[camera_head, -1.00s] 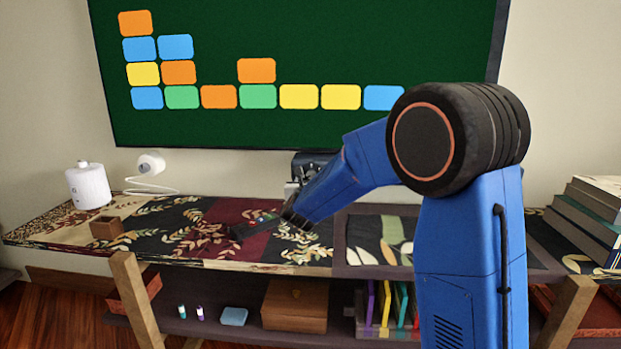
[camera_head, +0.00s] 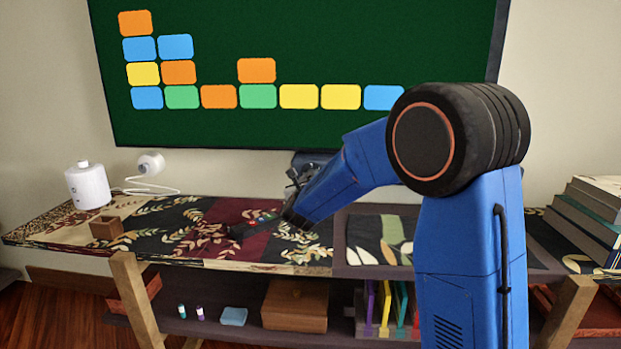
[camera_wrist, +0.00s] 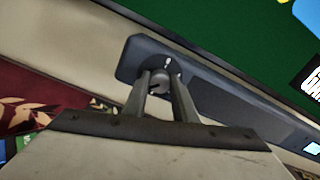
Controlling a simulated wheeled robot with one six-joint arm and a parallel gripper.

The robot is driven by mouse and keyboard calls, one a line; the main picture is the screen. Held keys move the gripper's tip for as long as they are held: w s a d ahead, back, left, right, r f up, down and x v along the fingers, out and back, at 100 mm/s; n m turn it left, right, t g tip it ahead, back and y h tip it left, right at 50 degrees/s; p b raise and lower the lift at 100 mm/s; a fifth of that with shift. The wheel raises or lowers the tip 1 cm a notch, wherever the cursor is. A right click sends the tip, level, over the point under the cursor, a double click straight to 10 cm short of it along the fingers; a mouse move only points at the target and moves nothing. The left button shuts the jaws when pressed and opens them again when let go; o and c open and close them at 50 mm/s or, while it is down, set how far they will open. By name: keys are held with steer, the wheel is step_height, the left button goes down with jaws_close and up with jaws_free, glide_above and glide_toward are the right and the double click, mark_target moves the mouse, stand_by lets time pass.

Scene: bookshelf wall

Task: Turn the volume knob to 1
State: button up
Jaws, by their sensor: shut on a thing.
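The volume knob (camera_wrist: 157,84) is a small grey round knob near the left end of a dark bar-shaped device (camera_wrist: 222,94) in the wrist view. A small white mark shows just above it, too small to read. My gripper (camera_wrist: 160,78) is shut on the knob, one finger on each side.
The large green screen (camera_head: 290,40) with coloured blocks hangs above. A dark remote-like object (camera_head: 255,226) lies on the patterned shelf top (camera_head: 195,230).

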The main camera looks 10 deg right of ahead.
steer(key=n, duration=0.4)
steer(key=shift+n, duration=0.3)
steer(key=n, duration=0.4)
steer(key=shift+a+n, duration=0.1)
steer(key=shift+n, duration=0.2)
steer(key=n, duration=0.4)
steer(key=shift+f+n, duration=0.1)
steer(key=shift+n, duration=0.2)
steer(key=n, duration=0.3)
steer(key=shift+n, duration=0.3)
steer(key=n, duration=0.4)
steer(key=shift+f+n, duration=0.1)
steer(key=shift+n, duration=0.2)
steer(key=n, duration=0.3)
steer(key=shift+n, duration=0.3)
steer(key=shift+f+n, duration=0.15)
steer(key=shift+n, duration=3.65)
